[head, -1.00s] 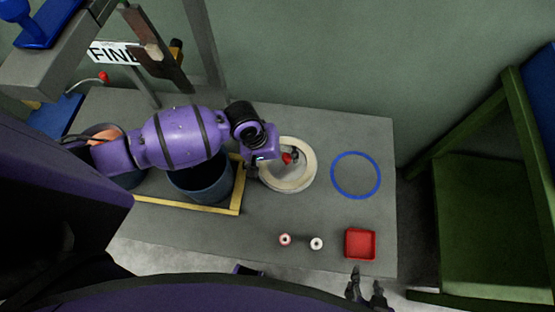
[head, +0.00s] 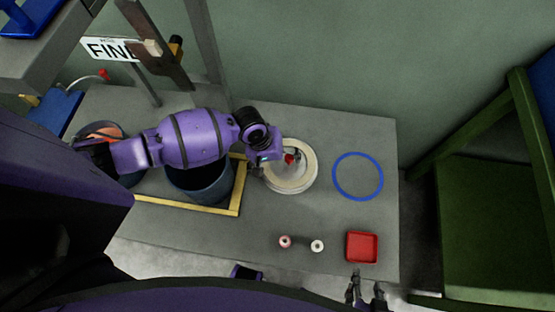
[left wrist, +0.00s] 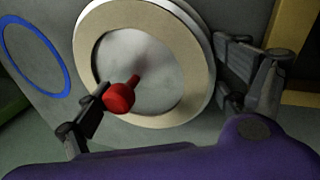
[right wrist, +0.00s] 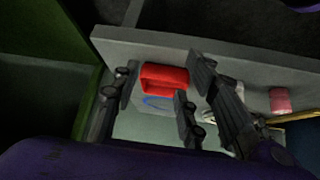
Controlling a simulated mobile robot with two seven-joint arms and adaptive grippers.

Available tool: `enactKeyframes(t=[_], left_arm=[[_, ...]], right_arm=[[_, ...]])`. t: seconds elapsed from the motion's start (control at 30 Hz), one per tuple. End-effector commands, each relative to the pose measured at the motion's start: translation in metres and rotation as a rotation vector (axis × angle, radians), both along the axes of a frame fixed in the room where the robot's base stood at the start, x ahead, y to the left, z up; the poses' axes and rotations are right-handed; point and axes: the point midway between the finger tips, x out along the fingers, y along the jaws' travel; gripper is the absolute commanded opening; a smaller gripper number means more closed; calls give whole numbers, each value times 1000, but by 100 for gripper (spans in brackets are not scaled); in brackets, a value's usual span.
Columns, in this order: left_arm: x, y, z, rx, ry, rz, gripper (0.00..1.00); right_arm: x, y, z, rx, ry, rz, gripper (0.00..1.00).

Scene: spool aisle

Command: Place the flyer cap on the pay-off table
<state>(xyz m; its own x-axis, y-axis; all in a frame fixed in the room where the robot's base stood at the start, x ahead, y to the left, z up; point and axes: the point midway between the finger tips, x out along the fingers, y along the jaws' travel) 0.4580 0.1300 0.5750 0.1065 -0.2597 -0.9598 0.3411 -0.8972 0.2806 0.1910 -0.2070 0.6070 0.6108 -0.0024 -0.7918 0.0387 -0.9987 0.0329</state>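A cream ring with a grey centre disc (left wrist: 135,60) lies on the grey table (head: 340,125); it also shows in the head view (head: 299,182). A red knob (left wrist: 119,98) on a short stem stands up at the disc's middle. I take the disc with the red knob as the flyer cap, but cannot be sure. My left gripper (head: 277,164) is over the ring, its fingers wide apart with the knob between them, nearer one finger. I cannot tell if it touches. My right gripper (head: 366,289) is open and empty at the table's front edge.
A blue ring (head: 358,177) lies flat right of the cream ring, its inside clear. A red tray (head: 362,247) and two small spools (head: 317,246) are near the front edge. A dark bin (head: 200,186) stands in a yellow frame (head: 190,208).

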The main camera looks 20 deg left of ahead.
Motion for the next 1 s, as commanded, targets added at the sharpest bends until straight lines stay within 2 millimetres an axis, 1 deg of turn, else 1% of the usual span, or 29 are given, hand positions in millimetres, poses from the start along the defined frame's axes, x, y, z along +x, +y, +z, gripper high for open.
enactKeyframes(t=[0.37,0.47,0.57,0.9,1.0], left_arm=[[0,0,0,1,0,0,100],[0,0,4,1,-1,-2,100],[-1,4,16,0,-1,-1,100],[-8,22,85,0,-4,-1,100],[-10,26,101,1,-2,0,100]], right_arm=[[0,0,0,0,0,0,40],[0,0,1,0,-1,0,40],[2,0,4,1,-4,-1,40],[6,0,17,4,-18,-5,40],[4,0,18,4,-15,-7,40]])
